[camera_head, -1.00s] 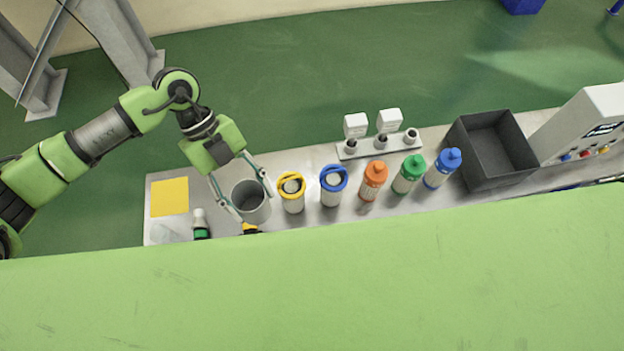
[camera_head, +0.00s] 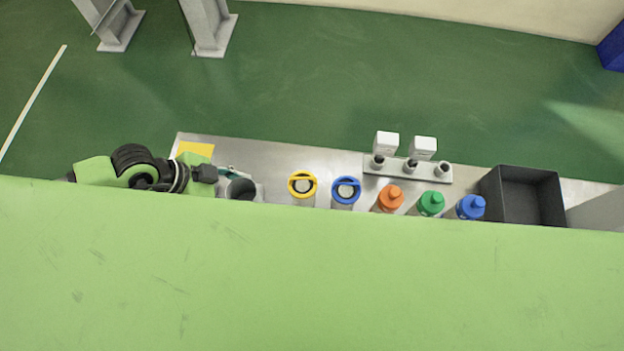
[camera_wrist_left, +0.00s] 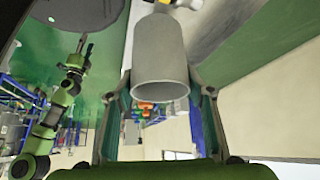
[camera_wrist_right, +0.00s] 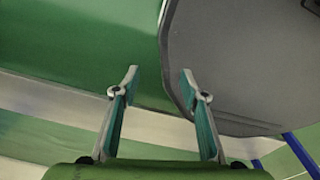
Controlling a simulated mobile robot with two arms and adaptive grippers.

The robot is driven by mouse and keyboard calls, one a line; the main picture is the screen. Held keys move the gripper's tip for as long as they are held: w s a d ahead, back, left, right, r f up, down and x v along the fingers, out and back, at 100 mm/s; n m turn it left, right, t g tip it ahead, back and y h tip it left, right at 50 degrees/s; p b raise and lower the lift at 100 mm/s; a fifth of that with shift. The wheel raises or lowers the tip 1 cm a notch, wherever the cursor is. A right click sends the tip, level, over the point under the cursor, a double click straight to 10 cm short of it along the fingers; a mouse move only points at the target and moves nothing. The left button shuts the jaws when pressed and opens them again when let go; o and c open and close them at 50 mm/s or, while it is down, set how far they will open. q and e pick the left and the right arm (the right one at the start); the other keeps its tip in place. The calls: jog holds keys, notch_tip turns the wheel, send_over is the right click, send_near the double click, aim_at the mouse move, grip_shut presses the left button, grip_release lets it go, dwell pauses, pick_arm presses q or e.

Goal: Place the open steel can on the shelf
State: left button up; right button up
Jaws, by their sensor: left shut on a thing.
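The open steel can (camera_head: 240,189) is a grey cylinder at the left part of the steel bench in the head view, partly hidden behind a green foreground surface. My left gripper (camera_wrist_left: 160,84) is shut on the can. In the left wrist view the can (camera_wrist_left: 160,58) sits between the two fingers with its open rim towards the camera. My right gripper (camera_wrist_right: 158,77) is open and empty in the right wrist view and does not show in the head view. I cannot make out the shelf in these frames.
On the bench (camera_head: 265,155) stand a yellow-ringed canister (camera_head: 302,187), a blue-ringed canister (camera_head: 346,190), orange (camera_head: 389,198), green (camera_head: 430,204) and blue (camera_head: 471,207) bottles and a dark bin (camera_head: 530,207). A rack (camera_head: 395,168) is behind. A yellow square (camera_head: 196,149) lies left.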

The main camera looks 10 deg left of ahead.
pick_arm(q)
jog(key=w+d+f, duration=0.1)
jog(key=w+f, duration=0.3)
jog(key=w+f+b, duration=0.1)
jog(key=w+f, duration=0.3)
jog(key=w, duration=0.1)
jog(key=w+d+f+b, duration=0.1)
jog(key=w+f, duration=0.3)
jog(key=f, duration=0.1)
jog(key=shift+w+d, duration=0.3)
jog(key=shift+w, duration=0.1)
pick_arm(e)
jog(key=shift+a+f, duration=0.25)
jog(key=shift+f, duration=0.9)
pick_arm(q)
jog(key=o, duration=1.2)
jog(key=shift+f, duration=0.1)
